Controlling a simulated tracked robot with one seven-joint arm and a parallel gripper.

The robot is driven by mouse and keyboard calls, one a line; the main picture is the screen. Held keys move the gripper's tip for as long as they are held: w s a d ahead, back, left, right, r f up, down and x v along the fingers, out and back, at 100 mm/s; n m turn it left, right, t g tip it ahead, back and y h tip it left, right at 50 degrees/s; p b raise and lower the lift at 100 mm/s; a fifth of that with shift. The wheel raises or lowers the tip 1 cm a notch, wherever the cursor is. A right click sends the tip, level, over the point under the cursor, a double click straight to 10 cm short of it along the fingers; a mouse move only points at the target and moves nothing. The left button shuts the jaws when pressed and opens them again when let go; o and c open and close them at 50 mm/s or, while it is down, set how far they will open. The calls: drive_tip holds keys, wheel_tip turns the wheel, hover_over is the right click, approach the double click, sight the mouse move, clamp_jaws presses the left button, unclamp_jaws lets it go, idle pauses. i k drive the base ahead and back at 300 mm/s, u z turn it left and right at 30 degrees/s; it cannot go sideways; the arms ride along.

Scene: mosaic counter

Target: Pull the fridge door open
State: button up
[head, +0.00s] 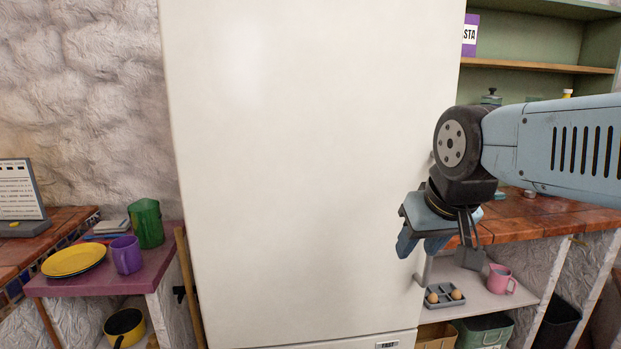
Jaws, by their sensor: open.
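The tall white fridge door (310,170) fills the middle of the head view and looks closed. A slim grey vertical handle (424,272) shows at its right edge, its lower end visible below my gripper. The handle's middle is hidden behind my gripper. My gripper (419,246) is open, in front of the door's right edge, with its blue fingers pointing down beside the handle. Whether the handle lies between the fingers or is touched by them, I cannot tell.
A purple side table (80,287) with a green cup (147,223), purple mug (126,255) and yellow plate (74,260) stands left. Right is a tiled counter (540,212) above a shelf with an egg tray (445,301) and pink mug (501,279).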

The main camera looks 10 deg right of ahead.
sight(301, 130)
drive_tip(key=z, duration=0.2)
drive_tip(key=i, duration=0.15)
drive_tip(key=u, duration=3.1)
drive_tip(key=i, duration=0.85)
drive_tip(key=z, duration=4.1)
drive_tip(key=k, duration=0.1)
drive_tip(key=u, duration=1.1)
